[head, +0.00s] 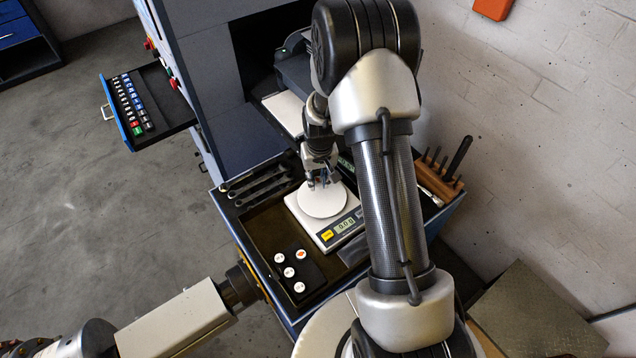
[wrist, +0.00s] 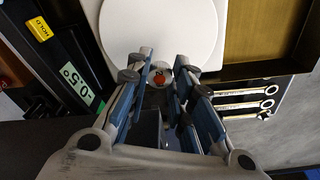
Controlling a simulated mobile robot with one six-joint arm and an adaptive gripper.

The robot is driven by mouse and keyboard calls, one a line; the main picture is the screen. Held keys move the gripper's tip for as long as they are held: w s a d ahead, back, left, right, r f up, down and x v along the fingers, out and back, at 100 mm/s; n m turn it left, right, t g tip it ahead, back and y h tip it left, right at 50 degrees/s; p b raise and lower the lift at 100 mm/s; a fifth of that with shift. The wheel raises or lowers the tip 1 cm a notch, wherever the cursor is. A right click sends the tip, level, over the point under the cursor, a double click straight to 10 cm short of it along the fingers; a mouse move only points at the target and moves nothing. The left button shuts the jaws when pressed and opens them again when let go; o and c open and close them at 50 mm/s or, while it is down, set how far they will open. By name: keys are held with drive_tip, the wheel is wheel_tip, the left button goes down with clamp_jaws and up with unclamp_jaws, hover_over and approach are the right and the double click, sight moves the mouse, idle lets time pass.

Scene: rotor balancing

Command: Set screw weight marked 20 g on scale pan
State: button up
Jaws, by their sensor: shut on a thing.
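My gripper (head: 322,181) is at the far edge of the scale pan, pointing down. In the wrist view its fingers (wrist: 174,88) are shut on a small screw weight (wrist: 160,77) with a white top and an orange-red mark. I cannot read its number. The round white scale pan (head: 323,199) is bare; it also shows in the wrist view (wrist: 158,30). The held weight overlaps the pan's near rim in the wrist view; I cannot tell whether it touches. The scale's display (head: 345,224) seems to read near zero.
A dark block (head: 291,271) with several white-topped weights, one orange-marked, lies in front of the scale. Wrenches (head: 258,183) lie left of the scale, a wooden tool rack (head: 438,180) right. An open drawer (head: 150,125) holds small labelled pieces. The machine cabinet stands behind.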

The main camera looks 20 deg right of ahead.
sight(318, 181)
wheel_tip(318, 181, down, 3)
drive_tip(key=shift+r, duration=0.2)
drive_tip(key=shift+f, duration=0.2)
drive_tip(key=shift+f, duration=0.2)
drive_tip(key=o, duration=0.8)
drive_tip(key=shift+o, duration=0.2)
drive_tip(key=shift+r, duration=0.15)
